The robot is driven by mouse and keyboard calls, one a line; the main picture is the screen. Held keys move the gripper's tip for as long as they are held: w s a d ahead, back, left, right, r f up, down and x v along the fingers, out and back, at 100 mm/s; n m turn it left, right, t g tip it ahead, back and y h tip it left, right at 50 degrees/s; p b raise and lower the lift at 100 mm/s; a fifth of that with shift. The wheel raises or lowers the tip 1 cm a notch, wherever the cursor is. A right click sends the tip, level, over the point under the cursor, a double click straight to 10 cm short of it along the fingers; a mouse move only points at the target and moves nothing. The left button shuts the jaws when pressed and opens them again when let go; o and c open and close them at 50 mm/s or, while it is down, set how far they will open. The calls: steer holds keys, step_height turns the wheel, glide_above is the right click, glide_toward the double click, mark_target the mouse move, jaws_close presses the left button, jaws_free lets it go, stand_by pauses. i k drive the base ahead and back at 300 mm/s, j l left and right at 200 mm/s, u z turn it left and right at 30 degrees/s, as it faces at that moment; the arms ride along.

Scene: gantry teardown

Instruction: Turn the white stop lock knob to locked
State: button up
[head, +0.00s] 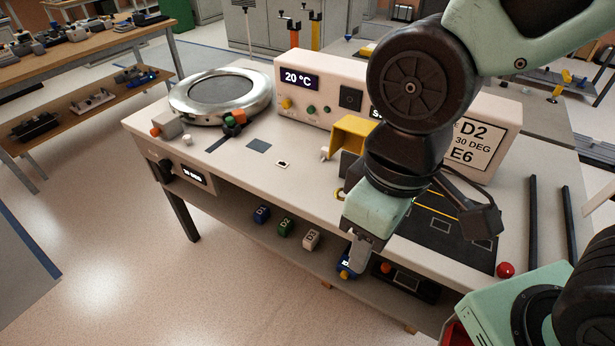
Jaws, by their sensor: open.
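My gripper (358,262) hangs at the front edge of the bench (300,196), pointing down, and is open. Its fingertips overlap a blue labelled block (344,273) in the picture; I cannot tell whether they touch. A small white knob-like part (324,154) shows left of the yellow guard (350,136), behind and left of my gripper. Another small white piece (187,139) sits at the bench's left end. I cannot tell which of these is the stop lock knob, or how either is turned. My arm hides part of the bench middle.
A control box (319,114) reading 20 °C stands at the back, with a sign (472,143) on its right. A round metal plate (221,94) is at the left. A red button (505,269) and black rods (533,222) are right. Coloured blocks (286,227) lie below the bench top.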

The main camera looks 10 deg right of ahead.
mark_target(187, 140)
steer(key=i+j+u, duration=0.1)
steer(key=i+j, duration=0.15)
steer(key=j, duration=0.2)
steer(key=i+j+u, duration=0.1)
steer(key=i+j, duration=0.15)
steer(key=j, duration=0.15)
steer(key=i+j+u, duration=0.1)
steer(key=i+j, duration=0.15)
steer(key=j, duration=0.1)
